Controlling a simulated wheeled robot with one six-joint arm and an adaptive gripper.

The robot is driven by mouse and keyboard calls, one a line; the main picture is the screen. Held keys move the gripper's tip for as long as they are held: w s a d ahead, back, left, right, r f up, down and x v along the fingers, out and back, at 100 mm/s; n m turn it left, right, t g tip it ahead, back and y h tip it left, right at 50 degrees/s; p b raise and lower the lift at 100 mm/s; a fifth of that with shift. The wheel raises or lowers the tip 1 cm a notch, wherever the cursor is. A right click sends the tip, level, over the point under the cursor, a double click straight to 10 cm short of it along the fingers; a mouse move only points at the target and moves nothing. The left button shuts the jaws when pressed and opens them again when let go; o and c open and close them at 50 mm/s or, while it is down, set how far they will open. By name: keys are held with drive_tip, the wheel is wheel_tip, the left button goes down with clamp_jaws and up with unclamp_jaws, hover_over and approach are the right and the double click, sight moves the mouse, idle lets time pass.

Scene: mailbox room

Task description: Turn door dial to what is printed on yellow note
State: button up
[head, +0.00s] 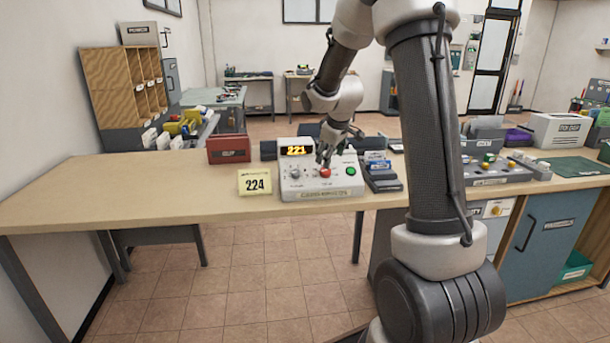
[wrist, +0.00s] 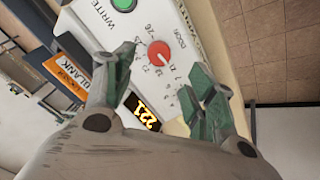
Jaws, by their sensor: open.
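A yellow note (head: 255,183) printed 224 stands on the table at the left of a white control box (head: 318,190). The box's lit display (head: 296,150) reads 221; it also shows, turned, in the wrist view (wrist: 142,108). A red dial (head: 325,173) is on the box's sloped face, with a scale printed around it in the wrist view (wrist: 158,52). My gripper (head: 324,160) is over the box, just above the dial. In the wrist view its green-tipped fingers (wrist: 158,75) are spread and empty, and the dial appears between and beyond them.
A green button (head: 351,171) sits right of the dial. A red box (head: 228,149) is behind the note, and blue card holders (head: 381,172) stand close at the box's right. The table (head: 120,190) is clear at the left.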

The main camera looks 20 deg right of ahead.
sight(326, 171)
drive_tip(key=x, duration=0.7)
drive_tip(key=shift+w+f, duration=0.3)
drive_tip(key=shift+w, duration=0.05)
drive_tip(key=shift+c, duration=0.5)
drive_tip(key=c, duration=0.9)
